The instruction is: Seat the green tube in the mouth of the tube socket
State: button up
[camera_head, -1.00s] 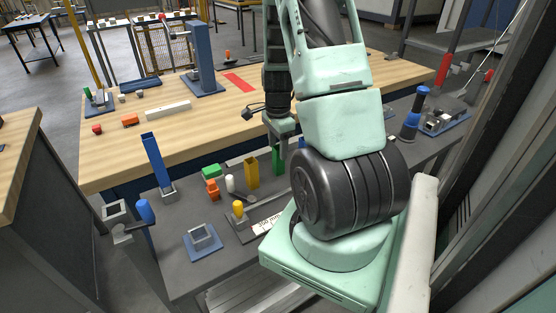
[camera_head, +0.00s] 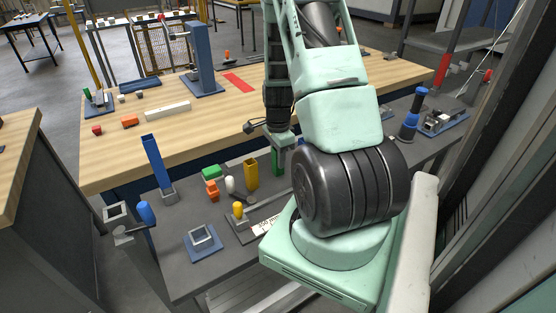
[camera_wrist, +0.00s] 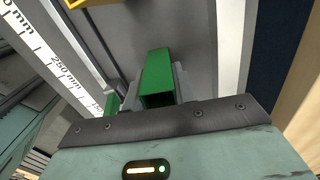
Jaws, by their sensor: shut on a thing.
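The green tube (camera_head: 277,167) stands upright on the grey bench. My gripper (camera_head: 281,149) is above it, shut on its upper part. In the wrist view, the green tube (camera_wrist: 157,75) shows between the fingers, its square open end towards the camera. A grey square socket with an open, empty mouth (camera_head: 202,236) sits on a blue plate at the front left of the grey bench, well left of and nearer than my gripper. The tube's lower end is hard to see in the wrist view.
A yellow tube (camera_head: 251,173) stands just left of the green tube. A blue tube (camera_head: 154,160) stands in a grey holder. Orange parts (camera_head: 212,189), a green block (camera_head: 211,172) and a yellow-topped piece (camera_head: 238,209) lie between the gripper and the socket.

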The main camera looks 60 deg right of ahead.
jog(key=shift+r, duration=0.1)
notch_tip(320, 180, up, 10)
jog(key=shift+b, duration=0.3)
